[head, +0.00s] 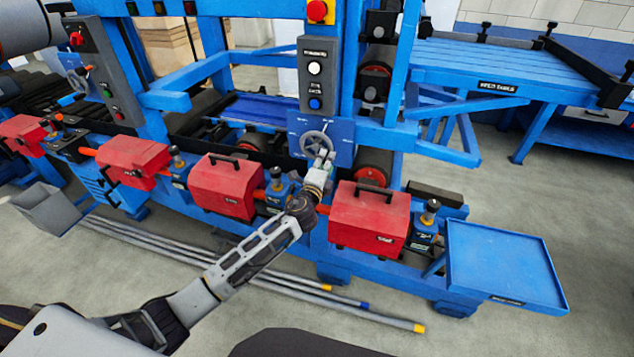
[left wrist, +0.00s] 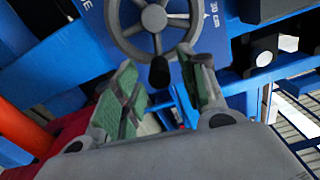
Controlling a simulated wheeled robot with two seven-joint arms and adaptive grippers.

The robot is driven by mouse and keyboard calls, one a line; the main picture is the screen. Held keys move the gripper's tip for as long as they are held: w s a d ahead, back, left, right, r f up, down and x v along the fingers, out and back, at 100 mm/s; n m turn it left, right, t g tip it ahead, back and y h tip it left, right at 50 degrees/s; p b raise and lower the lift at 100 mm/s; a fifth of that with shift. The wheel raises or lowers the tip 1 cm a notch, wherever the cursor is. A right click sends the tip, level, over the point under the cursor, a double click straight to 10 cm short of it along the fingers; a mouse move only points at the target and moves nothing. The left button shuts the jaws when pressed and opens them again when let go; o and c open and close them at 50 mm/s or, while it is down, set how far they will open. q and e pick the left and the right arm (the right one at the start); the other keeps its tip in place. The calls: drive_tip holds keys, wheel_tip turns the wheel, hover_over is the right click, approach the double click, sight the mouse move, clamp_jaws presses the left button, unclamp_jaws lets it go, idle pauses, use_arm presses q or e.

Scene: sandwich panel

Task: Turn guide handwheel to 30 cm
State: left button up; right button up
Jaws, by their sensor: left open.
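The guide handwheel (head: 315,144) is a grey spoked wheel on a blue plate (head: 342,131) on the machine's front post. In the left wrist view the handwheel (left wrist: 154,22) fills the top middle, and its dark knob (left wrist: 159,72) hangs at the bottom of the rim. A "30 cm" mark (left wrist: 214,16) is on the plate to the right of the wheel. My left gripper (head: 323,158) is just in front of the wheel's lower right. In the left wrist view the open fingers (left wrist: 160,85) stand on either side of the knob, with gaps visible. My right gripper is out of view.
Red boxes (head: 369,217) (head: 224,186) stand along the rail below the wheel. A control panel (head: 315,75) with buttons is above it. A blue tray (head: 503,265) sticks out at the right. Long rods (head: 330,301) lie on the floor in front.

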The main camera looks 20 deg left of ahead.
use_arm(q)
drive_tip(key=s, duration=0.9)
drive_tip(key=shift+s+a, duration=0.15)
drive_tip(key=shift+s, duration=0.25)
drive_tip(key=shift+f, duration=0.2)
idle(0.3)
